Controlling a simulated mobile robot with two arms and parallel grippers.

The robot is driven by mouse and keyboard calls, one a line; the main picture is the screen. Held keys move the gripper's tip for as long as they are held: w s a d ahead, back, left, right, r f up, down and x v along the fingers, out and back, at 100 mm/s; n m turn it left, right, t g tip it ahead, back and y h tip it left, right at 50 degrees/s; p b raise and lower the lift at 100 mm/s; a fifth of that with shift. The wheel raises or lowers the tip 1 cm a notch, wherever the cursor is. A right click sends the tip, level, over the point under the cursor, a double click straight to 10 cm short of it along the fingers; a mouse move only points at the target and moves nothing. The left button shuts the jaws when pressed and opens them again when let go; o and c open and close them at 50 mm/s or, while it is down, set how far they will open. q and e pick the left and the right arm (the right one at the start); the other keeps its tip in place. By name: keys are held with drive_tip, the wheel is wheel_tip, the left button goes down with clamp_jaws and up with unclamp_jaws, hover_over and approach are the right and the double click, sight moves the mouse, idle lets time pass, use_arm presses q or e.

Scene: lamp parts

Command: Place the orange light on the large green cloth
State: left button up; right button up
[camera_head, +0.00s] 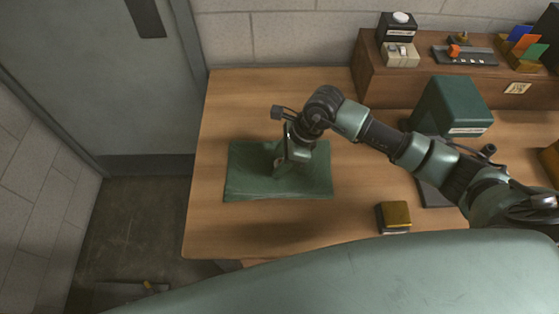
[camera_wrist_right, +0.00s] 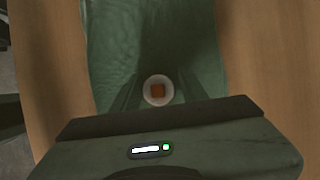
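In the head view my right gripper (camera_head: 281,164) points down over the middle of the large green cloth (camera_head: 245,183) and hides most of the light there. I cannot tell whether the light touches the cloth. The cloth lies flat on the wooden table and fills the middle of the wrist view (camera_wrist_right: 110,40). My left gripper is not in view.
A small yellow-topped block (camera_head: 395,214) stands on the table (camera_head: 225,228) right of the cloth. A dark green box (camera_head: 453,104) stands farther right, behind my right arm. A wooden shelf (camera_head: 395,87) with small items lines the back. The table behind the cloth is clear.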

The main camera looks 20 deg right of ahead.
drive_tip(key=shift+s+d+f, duration=0.1)
drive_tip(key=shift+s+f, duration=0.5)
drive_tip(key=shift+r+p, duration=0.25)
drive_tip(key=shift+p, duration=0.15)
drive_tip(key=shift+w+r+p, duration=0.1)
drive_tip(key=shift+r+p, duration=0.35)
drive_tip(key=shift+p, duration=0.05)
drive_tip(key=w+b+v, duration=0.1)
drive_tip(key=b+v, duration=0.2)
drive_tip(key=v, duration=0.9)
drive_tip(key=shift+s+r, duration=0.1)
drive_tip(key=shift+s, duration=0.1)
